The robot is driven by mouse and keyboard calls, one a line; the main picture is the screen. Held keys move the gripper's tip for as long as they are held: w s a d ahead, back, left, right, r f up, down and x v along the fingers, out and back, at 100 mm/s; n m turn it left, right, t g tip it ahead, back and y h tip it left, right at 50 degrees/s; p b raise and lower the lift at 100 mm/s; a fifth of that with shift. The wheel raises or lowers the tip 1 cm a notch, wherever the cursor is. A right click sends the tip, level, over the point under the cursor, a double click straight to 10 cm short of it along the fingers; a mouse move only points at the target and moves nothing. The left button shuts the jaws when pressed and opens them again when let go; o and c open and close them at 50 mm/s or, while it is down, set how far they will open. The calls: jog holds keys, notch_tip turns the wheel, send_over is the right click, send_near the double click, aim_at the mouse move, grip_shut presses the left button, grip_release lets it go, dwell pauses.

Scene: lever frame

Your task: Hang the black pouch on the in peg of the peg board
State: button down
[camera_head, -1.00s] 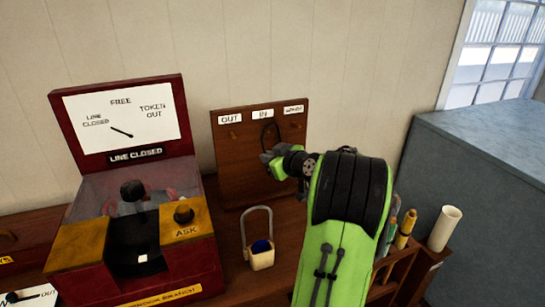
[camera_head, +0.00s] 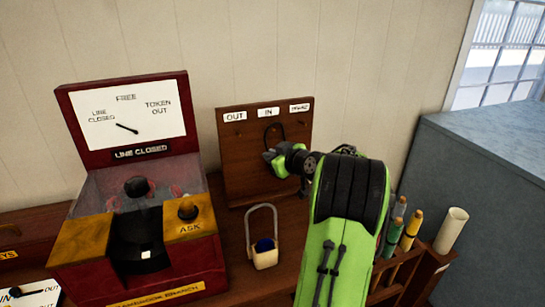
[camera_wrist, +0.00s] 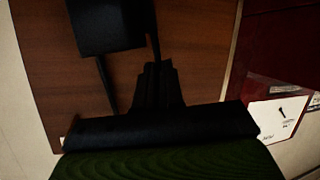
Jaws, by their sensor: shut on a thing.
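The brown peg board (camera_head: 235,172) stands against the wall with labels OUT, IN and a third that is hard to read. My gripper (camera_head: 272,158) is in front of the board, below the IN label (camera_head: 268,112). It is shut on the black pouch, whose dark loop (camera_head: 273,126) rises above the fingers, just under that label. In the wrist view a dark block that looks like the black pouch (camera_wrist: 105,25) lies beyond my fingers (camera_wrist: 156,75), against the board's brown face. The in peg is hidden; I cannot tell whether the loop is around it.
A red instrument (camera_head: 185,260) with a dial panel stands left of the board. A rack with several tubes (camera_head: 412,230) is at right, beside a blue-grey cabinet (camera_head: 480,170).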

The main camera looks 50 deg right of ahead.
jog(key=c, duration=1.2)
grip_release()
jog(key=v, duration=1.5)
jog(key=shift+s+a+r+p, duration=0.1)
jog(key=shift+s+r+p, duration=0.05)
jog(key=shift+s+p, duration=0.2)
